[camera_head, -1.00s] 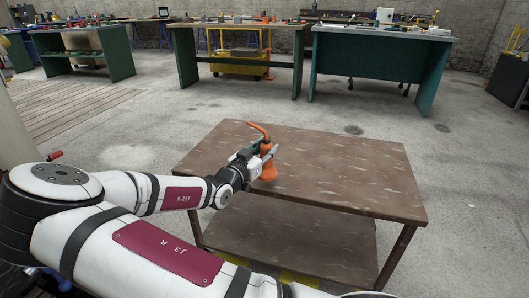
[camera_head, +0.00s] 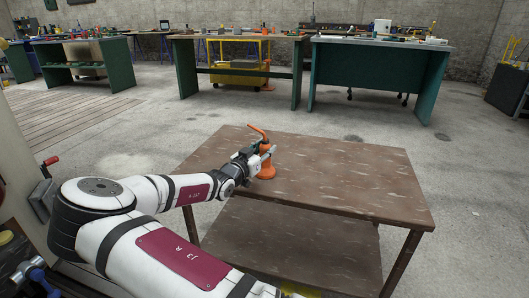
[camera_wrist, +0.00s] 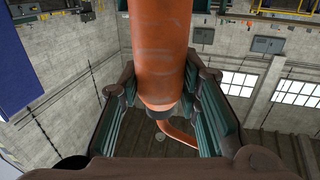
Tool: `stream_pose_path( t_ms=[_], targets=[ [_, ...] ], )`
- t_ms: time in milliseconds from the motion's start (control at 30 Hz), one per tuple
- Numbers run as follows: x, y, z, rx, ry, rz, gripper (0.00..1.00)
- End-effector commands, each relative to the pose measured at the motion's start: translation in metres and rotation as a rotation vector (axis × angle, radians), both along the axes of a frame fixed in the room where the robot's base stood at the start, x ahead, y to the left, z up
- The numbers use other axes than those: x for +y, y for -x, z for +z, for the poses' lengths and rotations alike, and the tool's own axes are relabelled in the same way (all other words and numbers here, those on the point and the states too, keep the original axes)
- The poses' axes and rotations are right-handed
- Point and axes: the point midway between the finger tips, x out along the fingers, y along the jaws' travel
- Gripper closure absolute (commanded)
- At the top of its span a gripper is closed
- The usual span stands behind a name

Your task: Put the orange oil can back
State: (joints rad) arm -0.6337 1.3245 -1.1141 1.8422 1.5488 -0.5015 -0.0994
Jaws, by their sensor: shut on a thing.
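The orange oil can (camera_head: 266,173) is at the left part of the brown table (camera_head: 340,180) in the head view, with its thin spout bent up and to the left. It looks upright. I cannot tell whether its base touches the tabletop or hangs just above it. My gripper (camera_head: 263,160) is shut around the can's upper part, reaching in from the left. In the wrist view the can's orange body (camera_wrist: 158,50) stands between the teal-padded fingers, with the spout curving below it. The gripper hides part of the can in the head view.
The rest of the brown tabletop is clear, and a lower shelf (camera_head: 300,245) sits beneath it. Green workbenches with tools (camera_head: 380,75) stand behind, with a yellow cart (camera_head: 238,75) under one. Open concrete floor lies between the table and the benches.

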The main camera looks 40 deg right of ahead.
Motion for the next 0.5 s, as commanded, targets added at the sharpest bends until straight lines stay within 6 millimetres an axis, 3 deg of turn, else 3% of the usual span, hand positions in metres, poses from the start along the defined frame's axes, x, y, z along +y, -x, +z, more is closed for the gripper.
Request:
stream_pose_path(
  t_ms=[233,267,333,500],
  targets=[
    [0.0000,0.0000,-0.0027,-0.001,0.001,0.000,1.00],
    [0.0001,0.0000,-0.0035,0.000,0.000,0.000,0.67],
    [0.0001,0.0000,-0.0028,0.000,0.000,0.000,0.51],
    [0.0002,0.0000,-0.0025,0.000,0.000,0.000,0.49]
  ],
)
